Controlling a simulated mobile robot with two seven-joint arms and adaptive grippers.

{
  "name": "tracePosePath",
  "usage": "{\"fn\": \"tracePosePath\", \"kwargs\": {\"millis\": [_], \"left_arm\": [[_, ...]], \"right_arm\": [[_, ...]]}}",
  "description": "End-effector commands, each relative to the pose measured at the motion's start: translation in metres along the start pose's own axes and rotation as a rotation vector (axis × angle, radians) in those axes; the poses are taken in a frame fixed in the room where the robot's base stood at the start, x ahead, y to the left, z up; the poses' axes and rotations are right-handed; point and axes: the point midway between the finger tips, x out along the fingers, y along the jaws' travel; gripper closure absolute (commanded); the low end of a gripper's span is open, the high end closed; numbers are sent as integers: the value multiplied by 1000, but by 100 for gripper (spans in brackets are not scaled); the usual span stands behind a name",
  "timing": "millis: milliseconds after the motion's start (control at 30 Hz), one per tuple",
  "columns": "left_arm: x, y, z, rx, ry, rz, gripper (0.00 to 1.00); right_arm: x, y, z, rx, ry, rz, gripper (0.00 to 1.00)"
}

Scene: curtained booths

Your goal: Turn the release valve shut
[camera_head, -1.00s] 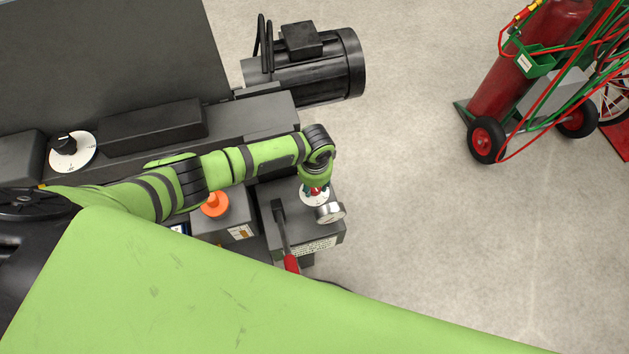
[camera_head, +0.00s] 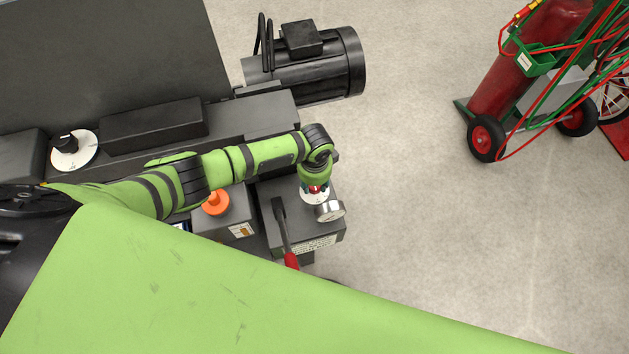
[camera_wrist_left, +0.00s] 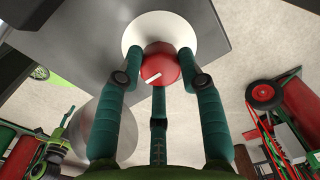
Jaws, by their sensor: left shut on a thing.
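The release valve is a red knob (camera_wrist_left: 160,68) with a white pointer mark, on a white round dial plate (camera_wrist_left: 150,30). In the left wrist view my left gripper (camera_wrist_left: 160,75) has its teal fingers closed around the knob's sides. The white mark slants up to the right. In the head view the gripper (camera_head: 315,187) points down at the dial plate (camera_head: 314,198) on the dark pump box (camera_head: 321,228); the wrist hides most of the knob. My right gripper is not in view.
A round gauge (camera_head: 330,211) stands beside the dial. A red-handled lever (camera_head: 282,226) and an orange knob (camera_head: 215,202) lie to the left. A motor (camera_head: 308,65) is behind. A red cylinder cart (camera_head: 520,75) stands far right on open floor.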

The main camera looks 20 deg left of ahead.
Motion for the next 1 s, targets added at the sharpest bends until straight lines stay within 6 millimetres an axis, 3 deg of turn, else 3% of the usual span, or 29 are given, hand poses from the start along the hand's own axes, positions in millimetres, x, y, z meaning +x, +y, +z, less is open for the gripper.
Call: {"fn": "tracePosePath", "kwargs": {"millis": [33, 67, 533, 667, 1000], "left_arm": [[1, 2, 0, 3, -2, 3, 50], [1, 2, 0, 3, -2, 3, 38], [-8, 0, 0, 0, 1, 0, 38], [-27, 0, 0, 1, 3, -1, 38], [-96, 0, 0, 2, 2, -1, 38]], "right_arm": [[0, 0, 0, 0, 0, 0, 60], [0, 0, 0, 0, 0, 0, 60], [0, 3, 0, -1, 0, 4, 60], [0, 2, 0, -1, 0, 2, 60], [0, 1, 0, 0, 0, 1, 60]]}}
